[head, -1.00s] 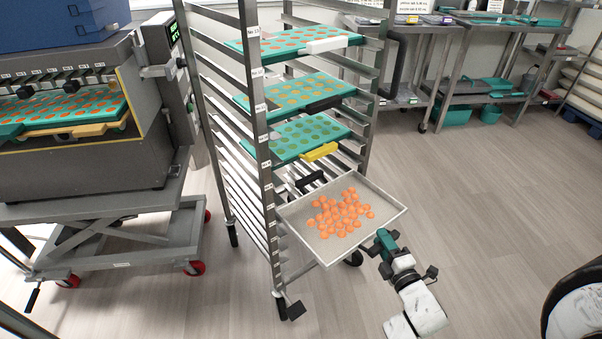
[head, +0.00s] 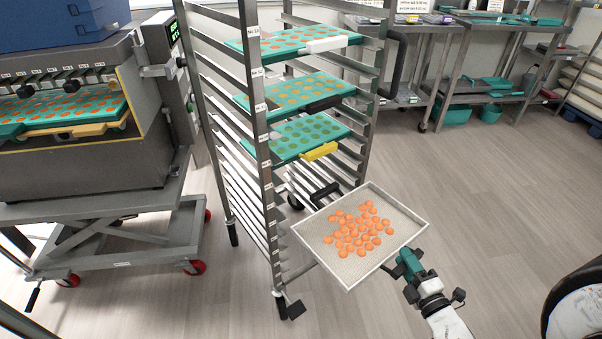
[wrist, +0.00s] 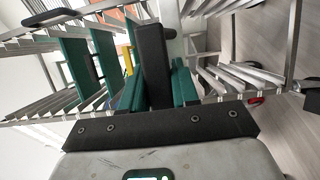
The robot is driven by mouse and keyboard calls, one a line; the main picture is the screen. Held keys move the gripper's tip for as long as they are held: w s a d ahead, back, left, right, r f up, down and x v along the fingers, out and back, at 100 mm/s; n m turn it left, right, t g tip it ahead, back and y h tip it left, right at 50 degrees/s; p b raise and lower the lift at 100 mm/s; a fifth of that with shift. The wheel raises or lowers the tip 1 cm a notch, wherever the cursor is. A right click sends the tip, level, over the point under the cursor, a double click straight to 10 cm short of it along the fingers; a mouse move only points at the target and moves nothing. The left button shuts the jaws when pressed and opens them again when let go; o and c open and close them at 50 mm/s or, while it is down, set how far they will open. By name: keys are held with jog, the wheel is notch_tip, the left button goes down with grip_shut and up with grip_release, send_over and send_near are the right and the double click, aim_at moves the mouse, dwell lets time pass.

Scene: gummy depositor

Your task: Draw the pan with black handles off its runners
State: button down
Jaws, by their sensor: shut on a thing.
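The pan (head: 415,217) is a pale shallow tray with orange gummies (head: 360,230) lying loose in it. It sticks out from the front of the rack at a low level and looks about level. One black handle (head: 325,192) shows at its rack-side edge. My gripper (head: 402,264) is at the pan's near right edge. In the wrist view my green fingers (wrist: 157,92) are shut on a black handle (wrist: 152,60). I cannot tell whether the pan's rear edge still rests on the runners.
The rack (head: 262,140) holds several teal mould trays above, one with a yellow handle (head: 320,151). A depositor machine (head: 90,160) on a lift cart with red wheels stands left. Steel tables (head: 440,60) line the back. The floor (head: 490,190) on the right is clear.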

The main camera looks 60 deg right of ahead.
jog(key=shift+s+a+r, duration=0.1)
jog(key=shift+s+a, duration=0.15)
jog(key=shift+s, duration=0.4)
jog(key=shift+s+a+f, duration=0.1)
jog(key=shift+s+a, duration=0.15)
jog(key=shift+s, duration=0.4)
jog(key=shift+s+a+r, duration=0.1)
jog(key=shift+s+a, duration=0.15)
jog(key=shift+s, duration=0.4)
